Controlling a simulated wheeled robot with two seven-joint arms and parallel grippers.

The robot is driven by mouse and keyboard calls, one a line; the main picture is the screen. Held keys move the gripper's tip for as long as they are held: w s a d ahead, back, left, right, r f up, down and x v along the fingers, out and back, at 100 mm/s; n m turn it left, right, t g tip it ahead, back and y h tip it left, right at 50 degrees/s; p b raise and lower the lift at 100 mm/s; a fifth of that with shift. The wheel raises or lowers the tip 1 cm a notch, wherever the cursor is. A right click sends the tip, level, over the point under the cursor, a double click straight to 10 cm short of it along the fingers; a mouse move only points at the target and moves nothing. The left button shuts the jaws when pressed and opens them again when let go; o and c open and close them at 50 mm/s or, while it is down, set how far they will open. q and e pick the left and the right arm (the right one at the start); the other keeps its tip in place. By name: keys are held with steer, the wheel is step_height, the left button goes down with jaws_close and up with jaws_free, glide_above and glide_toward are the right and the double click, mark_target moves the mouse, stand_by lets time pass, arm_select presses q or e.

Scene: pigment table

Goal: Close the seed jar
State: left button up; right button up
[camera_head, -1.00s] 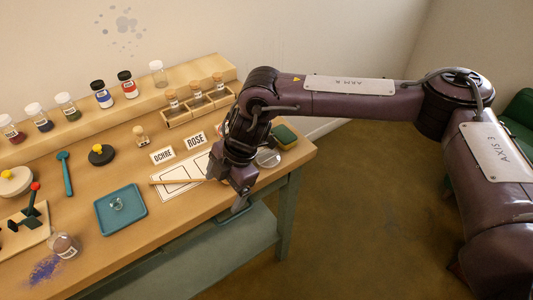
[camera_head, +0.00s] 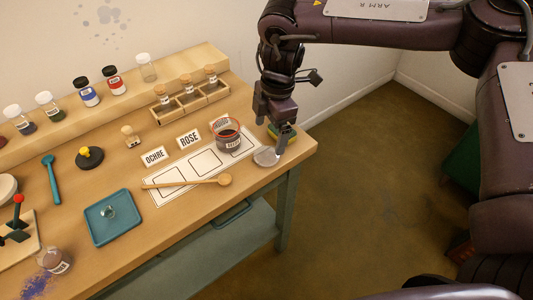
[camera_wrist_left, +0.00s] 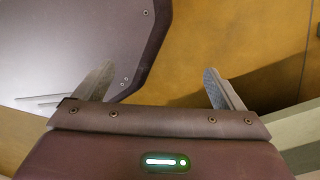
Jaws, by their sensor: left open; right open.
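The seed jar, seemingly the open jar with dark contents and a reddish rim (camera_head: 228,143), stands upright at the right end of the white card on the table. A round grey lid-like disc (camera_head: 265,157) lies flat on the table just right of it. My right gripper (camera_head: 279,151) is open and points down at the disc's right side; I cannot tell whether it touches the disc. My left gripper (camera_wrist_left: 165,85) shows only in the left wrist view, with its fingers apart and nothing between them.
A wooden spoon (camera_head: 200,182) lies across the white card. A sponge (camera_head: 291,133) is partly hidden behind my right gripper. A rack of corked jars (camera_head: 190,105) stands behind the card. A teal tray (camera_head: 100,229) and a tipped jar (camera_head: 57,263) with spilled blue powder are at left.

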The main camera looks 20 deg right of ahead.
mark_target(267, 153)
steer(key=shift+a+f, duration=0.1)
steer(key=shift+f, duration=0.8)
steer(key=f+p, duration=0.1)
steer(key=f, duration=0.3)
steer(key=shift+a+f, duration=0.15)
steer(key=shift+a, duration=0.05)
steer(key=shift+f, duration=0.45)
arm_select(q)
steer(key=shift+w+r, duration=0.7)
steer(key=shift+r, duration=0.15)
arm_select(e)
steer(key=c, duration=1.1)
arm_select(q)
steer(key=shift+s, duration=0.1)
arm_select(e)
steer(key=shift+r, duration=0.1)
